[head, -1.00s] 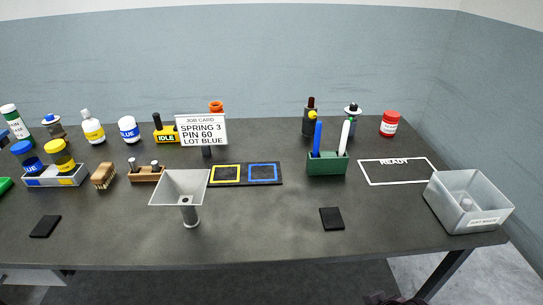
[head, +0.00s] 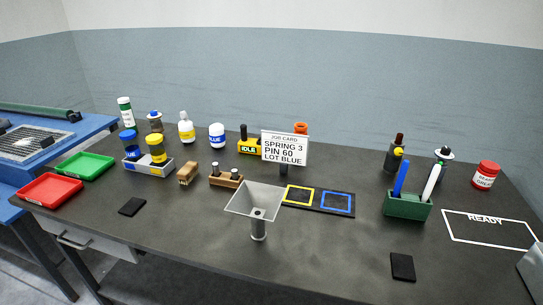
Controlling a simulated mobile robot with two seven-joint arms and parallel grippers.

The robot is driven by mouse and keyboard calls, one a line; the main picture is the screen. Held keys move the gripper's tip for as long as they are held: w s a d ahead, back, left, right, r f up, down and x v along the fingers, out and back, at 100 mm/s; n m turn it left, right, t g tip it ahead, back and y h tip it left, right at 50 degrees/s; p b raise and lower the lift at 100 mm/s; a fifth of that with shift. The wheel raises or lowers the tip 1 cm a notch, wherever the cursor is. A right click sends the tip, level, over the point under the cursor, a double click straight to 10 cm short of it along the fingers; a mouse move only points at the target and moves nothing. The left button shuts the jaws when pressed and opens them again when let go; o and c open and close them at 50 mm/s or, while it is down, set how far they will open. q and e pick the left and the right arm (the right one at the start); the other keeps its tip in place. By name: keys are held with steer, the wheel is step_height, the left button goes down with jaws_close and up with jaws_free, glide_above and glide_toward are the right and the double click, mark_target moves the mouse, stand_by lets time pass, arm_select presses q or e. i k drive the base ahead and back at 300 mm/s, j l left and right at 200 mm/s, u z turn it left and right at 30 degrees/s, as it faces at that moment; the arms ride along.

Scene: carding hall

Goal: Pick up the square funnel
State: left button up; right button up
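The square funnel (head: 253,203) stands near the front middle of the dark table in the head view. It has a wide, light grey square mouth on top and a short grey cylinder (head: 258,229) below it. Neither of my grippers shows in the head view.
Behind the funnel are a job card sign (head: 284,148), a black plate with yellow and blue frames (head: 319,199), and a wooden block with pegs (head: 226,180). A green pen holder (head: 407,205) stands right. Red (head: 50,190) and green (head: 84,166) trays lie left.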

mark_target(260, 202)
steer(key=i+j+z, duration=0.15)
steer(key=j+z, duration=0.15)
steer(key=j, duration=1.3)
steer(key=j+z, duration=0.3)
steer(key=j, duration=1.3)
